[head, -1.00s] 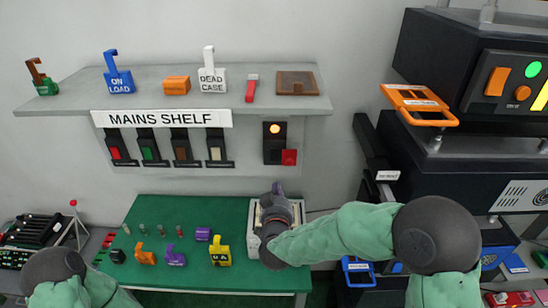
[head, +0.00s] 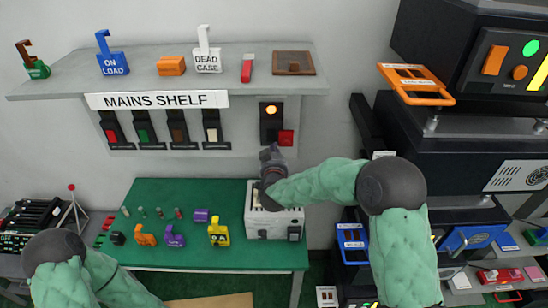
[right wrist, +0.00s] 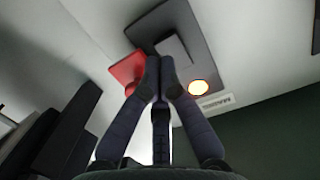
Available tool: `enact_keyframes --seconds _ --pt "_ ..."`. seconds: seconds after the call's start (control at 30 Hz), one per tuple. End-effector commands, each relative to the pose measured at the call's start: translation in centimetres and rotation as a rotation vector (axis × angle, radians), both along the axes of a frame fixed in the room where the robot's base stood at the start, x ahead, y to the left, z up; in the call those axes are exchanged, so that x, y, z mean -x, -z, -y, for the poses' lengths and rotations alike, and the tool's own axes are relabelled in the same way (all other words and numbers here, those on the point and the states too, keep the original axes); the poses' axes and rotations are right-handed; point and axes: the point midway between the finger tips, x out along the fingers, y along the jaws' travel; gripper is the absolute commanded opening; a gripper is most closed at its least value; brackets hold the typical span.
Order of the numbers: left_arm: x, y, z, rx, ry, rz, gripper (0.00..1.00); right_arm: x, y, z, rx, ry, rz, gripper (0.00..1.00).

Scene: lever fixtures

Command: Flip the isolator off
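The isolator (head: 271,123) is a dark panel under the right end of the shelf, with a lit amber lamp at its top and a red piece (head: 286,138) at its lower right. My right gripper (head: 271,152) points up at it from just below. In the right wrist view my right gripper (right wrist: 160,78) has its two dark fingertips together, with no object visible between them. My left gripper is out of view.
Several switches (head: 145,130) line the wall left of the isolator. The shelf (head: 130,87) above holds blocks and tags. Below, a green bench (head: 150,190) carries small coloured items and a white box (head: 262,222). Dark cabinets (head: 435,160) stand at right.

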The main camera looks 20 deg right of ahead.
Motion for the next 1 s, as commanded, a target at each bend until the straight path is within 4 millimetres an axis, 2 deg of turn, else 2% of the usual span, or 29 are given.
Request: enact_keyframes --seconds 0.1,0.23,0.7,1.0 --pt "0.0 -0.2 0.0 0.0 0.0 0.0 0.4 -1.4 0.2 0.4 0.0 0.001 -0.001 0.0" --pt "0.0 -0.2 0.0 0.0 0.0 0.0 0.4 -2.2 0.3 0.7 -0.001 0.001 0.0 0.0" --pt "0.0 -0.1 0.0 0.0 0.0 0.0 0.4 -2.6 0.3 0.8 0.0 0.0 0.002 0.0" --pt "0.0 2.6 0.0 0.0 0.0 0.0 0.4 -3.2 1.0 0.9 0.016 0.0 0.056 0.0"
